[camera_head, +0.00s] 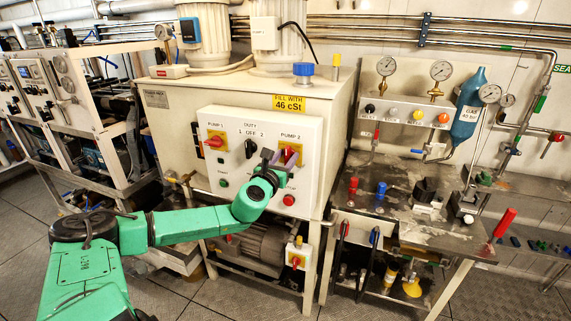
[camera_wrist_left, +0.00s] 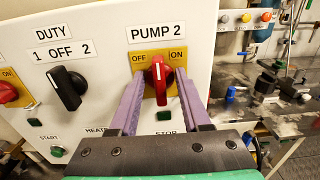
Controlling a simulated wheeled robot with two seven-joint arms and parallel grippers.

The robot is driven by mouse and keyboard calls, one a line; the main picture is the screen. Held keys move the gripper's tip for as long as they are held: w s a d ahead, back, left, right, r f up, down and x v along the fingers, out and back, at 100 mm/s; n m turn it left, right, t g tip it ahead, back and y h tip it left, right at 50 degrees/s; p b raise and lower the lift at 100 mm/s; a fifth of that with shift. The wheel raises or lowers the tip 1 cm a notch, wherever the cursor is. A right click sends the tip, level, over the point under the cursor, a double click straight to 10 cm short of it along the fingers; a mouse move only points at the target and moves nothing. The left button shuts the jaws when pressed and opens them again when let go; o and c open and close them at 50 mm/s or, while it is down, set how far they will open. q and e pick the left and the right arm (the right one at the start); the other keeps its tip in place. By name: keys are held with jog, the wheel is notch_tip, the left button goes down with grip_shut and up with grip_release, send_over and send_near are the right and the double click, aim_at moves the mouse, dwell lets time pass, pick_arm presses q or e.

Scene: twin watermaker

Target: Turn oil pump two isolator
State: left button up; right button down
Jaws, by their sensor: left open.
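The pump two isolator is a red rotary handle (camera_wrist_left: 158,72) on a yellow plate below the PUMP 2 label, with OFF at left and ON at right. In the left wrist view its handle stands roughly upright. My left gripper (camera_wrist_left: 160,88) is open, its two purple fingers on either side of the handle with a gap visible on both sides. In the head view my left gripper (camera_head: 279,159) is at the right part of the white control panel (camera_head: 232,125) and largely hides the isolator. My right gripper is in neither view.
A black DUTY selector (camera_wrist_left: 67,87) and the red pump one isolator (camera_head: 215,142) sit to the left on the same panel. Green and red buttons are below. A workbench (camera_head: 400,205) with valves and gauges stands to the right.

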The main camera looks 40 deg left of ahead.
pick_arm(q)
grip_shut()
jog(key=shift+n, duration=0.4)
jog(key=n, duration=0.3)
jog(key=shift+s+a+n+p, duration=0.1)
jog(key=shift+a+n+p, duration=0.05)
jog(key=shift+n+p, duration=0.2)
jog(key=shift+s+a+f+n, duration=0.1)
jog(key=shift+f+n, duration=0.05)
jog(key=shift+n, duration=2.1)
jog(key=shift+w+a+f+n, duration=0.1)
jog(key=shift+f+n, duration=0.05)
jog(key=shift+n, duration=2.1)
jog(key=shift+s+a+f+n, duration=0.1)
jog(key=shift+f+n, duration=0.05)
jog(key=shift+n, duration=2.1)
